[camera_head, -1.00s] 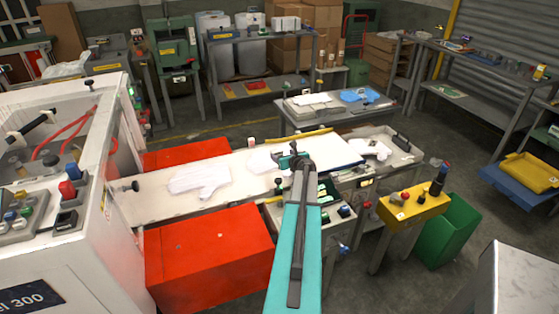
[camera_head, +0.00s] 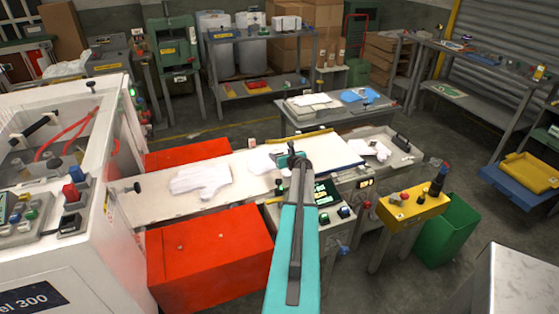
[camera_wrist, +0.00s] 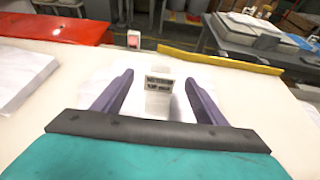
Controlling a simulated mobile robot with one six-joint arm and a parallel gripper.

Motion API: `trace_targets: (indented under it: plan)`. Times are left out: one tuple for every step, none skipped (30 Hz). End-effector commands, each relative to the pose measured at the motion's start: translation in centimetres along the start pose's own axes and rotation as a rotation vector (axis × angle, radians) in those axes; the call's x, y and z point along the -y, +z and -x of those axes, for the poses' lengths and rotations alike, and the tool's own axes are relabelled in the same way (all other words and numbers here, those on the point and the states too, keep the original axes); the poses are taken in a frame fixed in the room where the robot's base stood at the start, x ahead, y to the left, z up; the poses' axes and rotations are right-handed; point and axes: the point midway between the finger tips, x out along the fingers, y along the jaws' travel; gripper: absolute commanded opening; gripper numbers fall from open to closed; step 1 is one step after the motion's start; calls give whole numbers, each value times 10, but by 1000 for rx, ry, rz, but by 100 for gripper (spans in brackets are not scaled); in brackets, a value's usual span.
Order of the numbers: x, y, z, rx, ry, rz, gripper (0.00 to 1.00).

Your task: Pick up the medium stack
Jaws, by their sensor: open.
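My gripper (camera_head: 291,160) is open above the pale conveyor table (camera_head: 140,205). In the wrist view its two purple fingers (camera_wrist: 158,80) stand on either side of a narrow white upright piece (camera_wrist: 158,103) with a dark printed label, too small to read surely. A white stack (camera_wrist: 97,80) lies flat under and around the fingers; in the head view it is partly hidden by my gripper (camera_head: 262,161). Another white, glove-shaped stack (camera_head: 203,181) lies further left on the table; its edge shows at the left of the wrist view. No label settles which stack is medium.
Red bins (camera_head: 210,250) stand along the table's near and far sides. A yellow bar (camera_wrist: 220,62) runs along the far edge. A small white and red block (camera_wrist: 134,40) sits near that edge. A yellow button box (camera_head: 413,207) stands at the right.

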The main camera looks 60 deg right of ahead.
Motion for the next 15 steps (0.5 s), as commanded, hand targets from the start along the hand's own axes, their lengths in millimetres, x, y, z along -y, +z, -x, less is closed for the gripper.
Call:
trace_targets:
  plan:
    - [1, 2, -6, -1, 0, 1, 66]
    - [1, 2, -8, 0, 0, 1, 66]
    - [1, 1, -11, 0, 0, 1, 66]
    - [1, 1, -14, 0, 0, 0, 66]
    - [1, 1, -16, 0, -1, 0, 66]
    - [1, 1, -18, 0, -1, -1, 66]
    - [1, 1, -20, 0, -1, -1, 66]
    - [1, 1, -21, 0, -1, -1, 66]
    - [1, 0, -22, 0, -1, -1, 66]
    - [1, 0, -23, 0, -1, -1, 66]
    - [1, 0, -24, 0, -1, -1, 66]
    - [1, 0, -24, 0, -1, -1, 66]
    - [1, 0, -24, 0, -1, -1, 66]
    - [1, 0, -24, 0, -1, -1, 66]
    - [1, 0, -24, 0, -1, -1, 66]
